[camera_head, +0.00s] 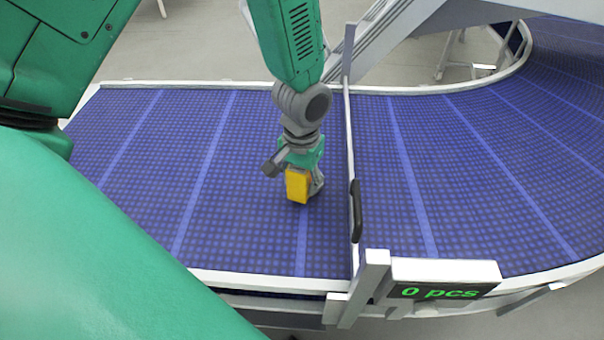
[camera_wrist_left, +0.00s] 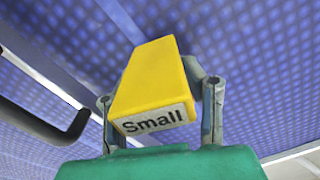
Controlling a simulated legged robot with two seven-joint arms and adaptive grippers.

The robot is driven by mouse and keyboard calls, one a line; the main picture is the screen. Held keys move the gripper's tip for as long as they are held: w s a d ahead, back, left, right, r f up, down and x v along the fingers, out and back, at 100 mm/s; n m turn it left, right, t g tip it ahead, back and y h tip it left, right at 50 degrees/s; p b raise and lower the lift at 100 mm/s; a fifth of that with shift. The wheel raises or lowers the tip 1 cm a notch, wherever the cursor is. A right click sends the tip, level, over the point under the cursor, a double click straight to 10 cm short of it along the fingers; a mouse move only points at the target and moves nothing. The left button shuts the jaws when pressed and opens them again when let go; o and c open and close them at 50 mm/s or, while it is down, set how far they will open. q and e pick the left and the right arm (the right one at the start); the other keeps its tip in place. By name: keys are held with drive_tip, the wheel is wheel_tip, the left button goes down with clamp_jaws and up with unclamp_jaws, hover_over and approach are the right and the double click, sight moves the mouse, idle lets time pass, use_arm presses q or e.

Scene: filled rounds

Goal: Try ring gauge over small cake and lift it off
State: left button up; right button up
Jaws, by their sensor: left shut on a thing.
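My left gripper (camera_head: 304,184) points down over the blue conveyor belt, left of a thin white divider rail. It is shut on a yellow block (camera_head: 297,187) with a label reading "Small" in the left wrist view (camera_wrist_left: 152,85). The block sits between the two grey fingers. It may be the grip of the ring gauge, but I see no ring. No small cake shows in either view; one could be hidden behind the block. I cannot tell how high the block is above the belt. My right gripper is not in view.
The blue belt (camera_head: 225,200) is bare around the gripper. A white divider rail (camera_head: 350,150) with a black handle (camera_head: 356,211) stands just right of it. A counter display (camera_head: 440,290) reads "0 pcs" at the front. The belt curves away at right.

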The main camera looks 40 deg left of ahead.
sight(304, 171)
use_arm(q)
drive_tip(key=o, duration=1.7)
drive_tip(key=shift+o, duration=0.2)
drive_tip(key=shift+r, duration=0.1)
wheel_tip(304, 171, up, 7)
drive_tip(key=p, duration=0.6)
drive_tip(key=shift+p, duration=0.4)
